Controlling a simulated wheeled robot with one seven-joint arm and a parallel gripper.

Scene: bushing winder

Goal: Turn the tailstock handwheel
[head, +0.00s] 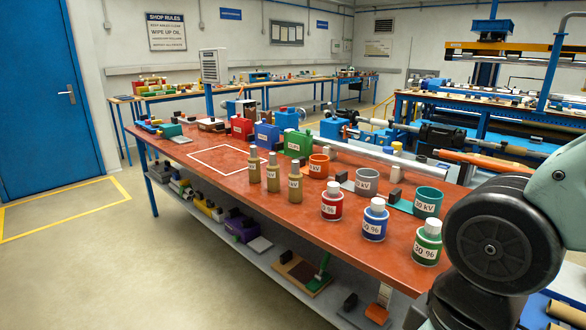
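The winding machine stands behind the red bench at the right. Its blue housing (335,128) and a long shaft with dark and grey sections (448,136) show there. I cannot pick out the tailstock handwheel with certainty; the machine's right end runs toward the frame edge, and its lower part is hidden behind the bench. My arm (490,250), with a large dark round joint and a pale green link, fills the lower right. My gripper is not in the frame.
The red bench (160,190) carries labelled bottles, cups and coloured blocks near its right end, close to my arm. A lower shelf (278,262) holds several loose parts. The floor (90,270) at left is open, with a blue door (45,100) behind.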

